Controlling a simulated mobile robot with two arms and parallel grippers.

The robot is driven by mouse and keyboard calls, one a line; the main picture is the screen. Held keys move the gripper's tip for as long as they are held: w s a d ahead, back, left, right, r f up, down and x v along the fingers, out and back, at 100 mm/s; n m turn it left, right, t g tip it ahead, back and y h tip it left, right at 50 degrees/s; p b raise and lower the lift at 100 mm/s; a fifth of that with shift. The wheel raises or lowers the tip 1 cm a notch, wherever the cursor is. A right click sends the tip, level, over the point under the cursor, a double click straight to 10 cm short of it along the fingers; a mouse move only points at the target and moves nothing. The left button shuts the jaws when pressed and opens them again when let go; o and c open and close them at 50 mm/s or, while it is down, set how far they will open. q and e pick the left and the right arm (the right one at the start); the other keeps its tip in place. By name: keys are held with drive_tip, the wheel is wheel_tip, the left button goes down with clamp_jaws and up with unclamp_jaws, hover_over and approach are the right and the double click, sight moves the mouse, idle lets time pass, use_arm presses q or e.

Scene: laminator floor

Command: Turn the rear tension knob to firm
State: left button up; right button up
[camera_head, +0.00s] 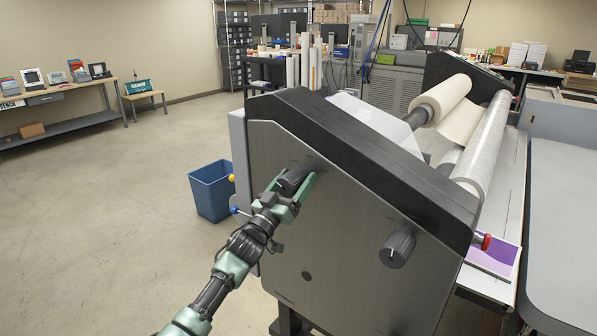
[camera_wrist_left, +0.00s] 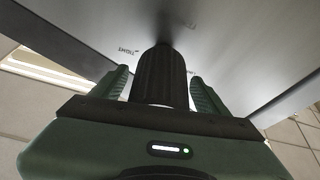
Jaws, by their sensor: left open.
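The laminator's grey side panel (camera_head: 335,250) carries two dark ribbed knobs. One knob (camera_head: 293,180) is at the upper left of the panel, and the other knob (camera_head: 398,246) is at the lower right. My left gripper (camera_head: 296,190) is at the upper-left knob, with its green fingers on either side of it. In the left wrist view the knob (camera_wrist_left: 160,78) stands between the two open fingers, with a visible gap on each side. Small lettering (camera_wrist_left: 128,52) is on the panel beside it, too small to read surely. My right gripper is not in view.
A blue bin (camera_head: 211,192) stands on the floor left of the machine. White rollers (camera_head: 485,150) lie behind the panel. A grey table (camera_head: 562,220) stands at right. The floor at left is clear.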

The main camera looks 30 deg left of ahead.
use_arm(q)
drive_tip(key=shift+x, duration=0.8)
drive_tip(key=c, duration=1.4)
drive_tip(key=shift+o, duration=0.2)
drive_tip(key=shift+d+f+m+h+b, duration=0.1)
drive_tip(key=shift+m+h+b, duration=0.5)
drive_tip(key=shift+m, duration=0.5)
drive_tip(key=shift+f+m+h+b, duration=0.1)
drive_tip(key=shift+m+h+b, duration=0.45)
drive_tip(key=shift+m, duration=0.55)
drive_tip(key=m+h, duration=0.1)
drive_tip(key=m, duration=0.1)
drive_tip(key=m+h+b, duration=0.1)
drive_tip(key=m, duration=0.2)
drive_tip(key=shift+d+g+h+b, duration=0.15)
drive_tip(key=shift+g+h+b, duration=0.15)
drive_tip(key=shift+g+h, duration=0.1)
drive_tip(key=m+h, duration=0.1)
drive_tip(key=m, duration=0.1)
drive_tip(key=m+g+h, duration=0.1)
drive_tip(key=m, duration=0.2)
drive_tip(key=shift+d+b, duration=0.1)
drive_tip(key=shift+b, duration=0.3)
drive_tip(key=shift+d+m+g+h, duration=0.1)
drive_tip(key=shift+m+g+h, duration=0.3)
drive_tip(key=shift+m, duration=0.75)
drive_tip(key=shift+m+g+h, duration=0.15)
drive_tip(key=shift+m+g, duration=0.45)
drive_tip(key=shift+m, duration=0.55)
drive_tip(key=shift+f, duration=0.1)
